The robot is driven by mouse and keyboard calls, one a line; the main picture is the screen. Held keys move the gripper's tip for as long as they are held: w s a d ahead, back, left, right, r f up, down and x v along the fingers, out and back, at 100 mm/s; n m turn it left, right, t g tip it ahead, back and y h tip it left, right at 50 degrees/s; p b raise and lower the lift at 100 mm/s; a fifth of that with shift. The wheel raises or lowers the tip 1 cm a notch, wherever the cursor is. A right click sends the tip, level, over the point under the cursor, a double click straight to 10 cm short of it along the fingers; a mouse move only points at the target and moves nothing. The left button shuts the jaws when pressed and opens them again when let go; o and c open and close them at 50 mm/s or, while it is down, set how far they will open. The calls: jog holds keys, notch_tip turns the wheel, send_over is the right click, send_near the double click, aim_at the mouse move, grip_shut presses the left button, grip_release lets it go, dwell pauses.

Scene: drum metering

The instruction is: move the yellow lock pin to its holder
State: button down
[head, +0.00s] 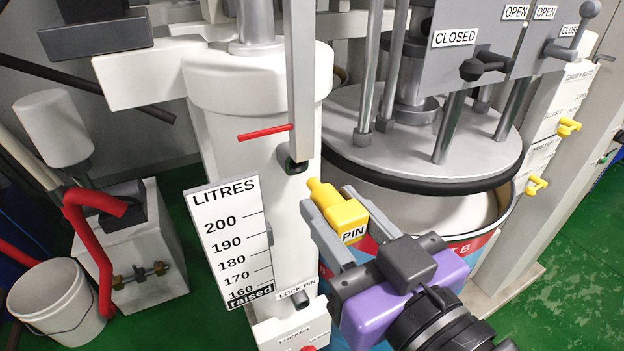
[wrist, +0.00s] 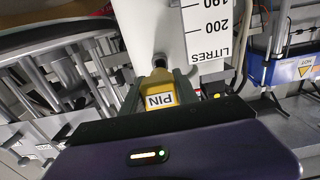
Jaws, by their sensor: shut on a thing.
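The yellow lock pin (head: 344,215), labelled PIN, is held between the two fingers of my gripper (head: 340,222). Its narrow tip points up and left toward the white column, near a dark socket (head: 292,165) under the grey bar. The tip looks apart from that socket in the head view. In the wrist view the pin (wrist: 160,95) sits between the fingers of my gripper (wrist: 161,88), its tip close to a dark fitting (wrist: 159,61); I cannot tell if they touch. A LOCK PIN label (head: 297,288) is low on the column, with a small dark fitting (head: 300,300) beside it.
A LITRES scale board (head: 230,240) stands left of the pin. A drum (head: 440,212) with a round grey lid (head: 425,140) and rods is close on the right. A red hose (head: 95,230) and white bucket (head: 58,300) are at the left. Green floor is open at the right.

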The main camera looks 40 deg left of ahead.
aim_at(353, 233)
jog(key=shift+v, duration=1.6)
dwell(0.4)
